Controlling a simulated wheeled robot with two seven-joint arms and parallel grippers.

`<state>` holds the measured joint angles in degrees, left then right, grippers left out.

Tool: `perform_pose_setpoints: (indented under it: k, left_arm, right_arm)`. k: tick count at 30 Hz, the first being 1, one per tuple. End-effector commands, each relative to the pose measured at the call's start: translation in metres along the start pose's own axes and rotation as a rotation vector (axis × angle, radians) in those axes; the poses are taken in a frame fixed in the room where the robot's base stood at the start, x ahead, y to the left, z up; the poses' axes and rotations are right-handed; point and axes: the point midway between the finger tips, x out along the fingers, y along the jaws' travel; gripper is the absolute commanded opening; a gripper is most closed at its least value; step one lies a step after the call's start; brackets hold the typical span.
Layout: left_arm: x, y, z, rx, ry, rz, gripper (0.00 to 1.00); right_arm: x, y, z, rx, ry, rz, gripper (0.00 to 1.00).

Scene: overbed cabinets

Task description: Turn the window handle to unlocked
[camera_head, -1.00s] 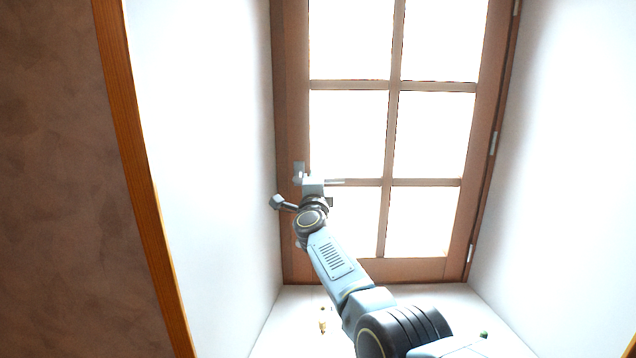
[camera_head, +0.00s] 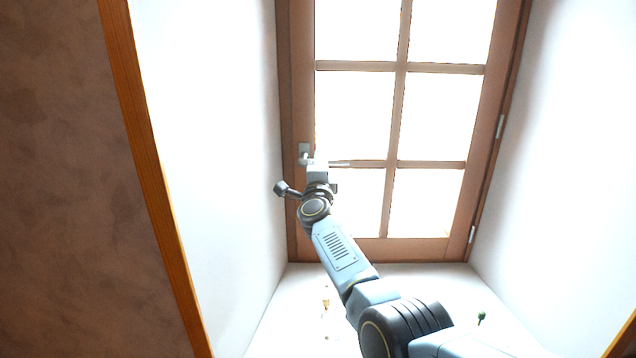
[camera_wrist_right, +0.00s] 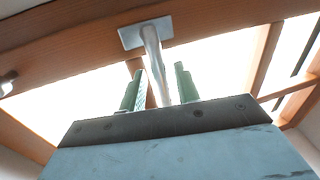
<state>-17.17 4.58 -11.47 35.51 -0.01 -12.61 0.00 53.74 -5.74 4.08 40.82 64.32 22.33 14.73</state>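The window handle's grey plate (camera_head: 304,149) is on the left wooden stile of the window. In the right wrist view the plate (camera_wrist_right: 132,38) is at the top, and the silver lever (camera_wrist_right: 153,62) runs from it down between two green fingers. In the head view a thin light bar, apparently the lever's end, sticks out roughly horizontally to the right of my right gripper (camera_head: 317,168). My right gripper (camera_wrist_right: 159,88) is open around the lever, with gaps visible beside it. The lever's lower part is hidden behind the gripper body. My left gripper is not in view.
The window's wooden frame (camera_head: 400,247) and bright panes stand between white side walls (camera_head: 205,150). Hinges are on the right. Below is a white sill (camera_head: 400,277) with a small tan object (camera_head: 326,300) and a small green-topped item (camera_head: 481,318).

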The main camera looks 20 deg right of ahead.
Motion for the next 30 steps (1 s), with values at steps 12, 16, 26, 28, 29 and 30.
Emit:
perform_pose_setpoints:
  k: [12,16,26,28,29,30]
  left_arm:
    - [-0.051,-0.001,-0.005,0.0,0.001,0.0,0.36]
    - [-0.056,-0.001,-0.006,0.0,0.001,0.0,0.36]
    - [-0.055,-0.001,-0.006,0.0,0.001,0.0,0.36]
    - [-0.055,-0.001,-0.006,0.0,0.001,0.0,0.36]
    - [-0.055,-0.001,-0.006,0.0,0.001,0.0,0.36]
    - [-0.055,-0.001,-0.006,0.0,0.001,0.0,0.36]
  right_arm:
    - [-0.05,-0.003,0.002,0.003,-0.002,0.001,0.32]
    - [-0.07,-0.001,0.0,0.002,0.0,0.002,0.32]
    - [-0.11,-0.001,0.001,0.001,-0.001,0.0,0.32]
    - [-0.114,-0.001,0.001,0.0,-0.001,0.0,0.32]
    - [-0.115,-0.001,0.0,0.0,-0.001,0.0,0.32]
    - [-0.117,-0.001,0.0,0.0,-0.001,0.0,0.32]
